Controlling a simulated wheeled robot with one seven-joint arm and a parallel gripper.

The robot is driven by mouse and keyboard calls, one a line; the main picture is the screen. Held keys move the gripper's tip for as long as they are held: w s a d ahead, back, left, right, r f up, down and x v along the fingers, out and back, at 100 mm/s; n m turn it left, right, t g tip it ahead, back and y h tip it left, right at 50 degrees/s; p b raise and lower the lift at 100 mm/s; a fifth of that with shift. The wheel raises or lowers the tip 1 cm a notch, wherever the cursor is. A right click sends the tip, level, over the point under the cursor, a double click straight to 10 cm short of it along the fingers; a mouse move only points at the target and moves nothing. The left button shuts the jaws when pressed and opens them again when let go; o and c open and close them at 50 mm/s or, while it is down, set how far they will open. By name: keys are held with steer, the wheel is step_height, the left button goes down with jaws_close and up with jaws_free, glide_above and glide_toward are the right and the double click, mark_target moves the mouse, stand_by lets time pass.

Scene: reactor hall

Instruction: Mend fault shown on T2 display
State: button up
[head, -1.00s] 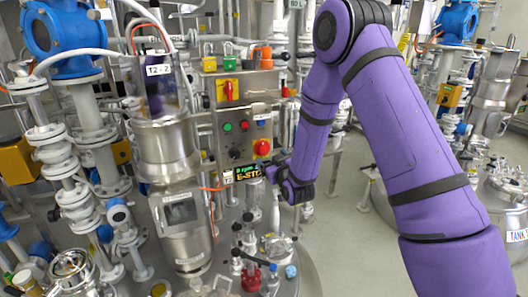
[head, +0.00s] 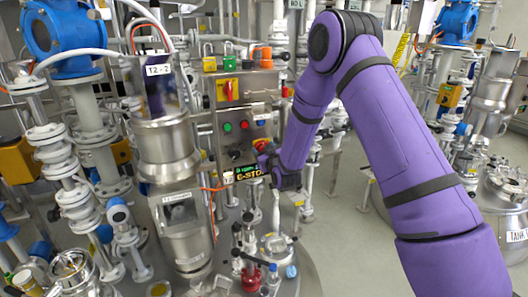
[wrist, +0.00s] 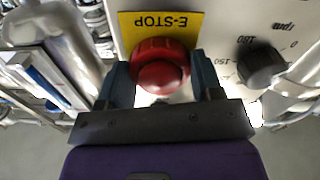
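The T2 display (head: 248,172) is a small black screen under the control panel. It shows a green line that seems to read 0 rpm and orange letters E-STO, with the end hidden by my gripper. The red E-stop button (wrist: 160,72) sits below a yellow E-STOP plate (wrist: 160,33), which appears upside down in the wrist view. My gripper (wrist: 162,82) is open around the button, one finger on each side. I cannot tell whether the fingers touch it.
The panel (head: 236,115) also carries a red-yellow switch (head: 228,90), green and red push buttons and a black rpm knob (wrist: 262,66) beside the E-stop. The T2-2 vessel (head: 166,150) stands left. Glassware and small fittings crowd the vessel lid below. Open floor lies right.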

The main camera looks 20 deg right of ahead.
steer(key=shift+c, duration=1.1)
steer(key=shift+m, duration=0.3)
steer(key=m, duration=0.4)
steer(key=shift+f+m, duration=0.1)
steer(key=shift+m, duration=2)
steer(key=o, duration=0.9)
